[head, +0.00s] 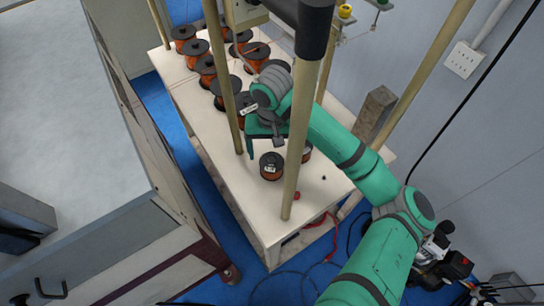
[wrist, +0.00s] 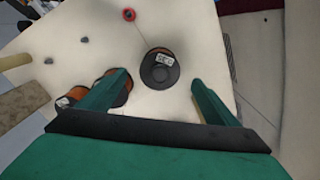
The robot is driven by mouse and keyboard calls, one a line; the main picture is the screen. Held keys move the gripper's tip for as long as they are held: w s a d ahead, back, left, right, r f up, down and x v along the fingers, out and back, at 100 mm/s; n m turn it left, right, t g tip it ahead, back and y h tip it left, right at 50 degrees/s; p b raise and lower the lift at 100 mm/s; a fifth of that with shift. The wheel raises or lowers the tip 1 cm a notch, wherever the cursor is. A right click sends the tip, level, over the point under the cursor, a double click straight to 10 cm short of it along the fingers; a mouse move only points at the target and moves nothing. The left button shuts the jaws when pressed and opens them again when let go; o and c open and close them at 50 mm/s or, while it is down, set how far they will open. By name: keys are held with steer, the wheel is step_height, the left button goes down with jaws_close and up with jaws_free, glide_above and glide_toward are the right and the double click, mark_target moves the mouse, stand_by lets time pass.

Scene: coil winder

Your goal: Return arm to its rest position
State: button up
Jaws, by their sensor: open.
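My gripper (head: 267,146) hangs over the middle of the white table (head: 223,190), fingers pointing down. In the wrist view its two green fingers (wrist: 160,82) are spread apart with nothing held between them. A copper spool with a black top and white label (head: 271,167) stands upright just in front of the gripper in the head view. In the wrist view that spool (wrist: 160,72) shows beyond and between the fingertips, apart from both. My green arm reaches in from the lower right. Another spool (head: 306,152) is partly hidden by a post and my arm.
Several copper spools (head: 197,52) stand in rows on the table's far left part. Wooden posts (head: 297,150) rise around my arm. A wooden block (head: 376,108) stands at the right. A red knob (head: 296,196) is near the front edge. Cables (head: 325,222) hang at the front right.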

steer(key=shift+r, duration=0.85)
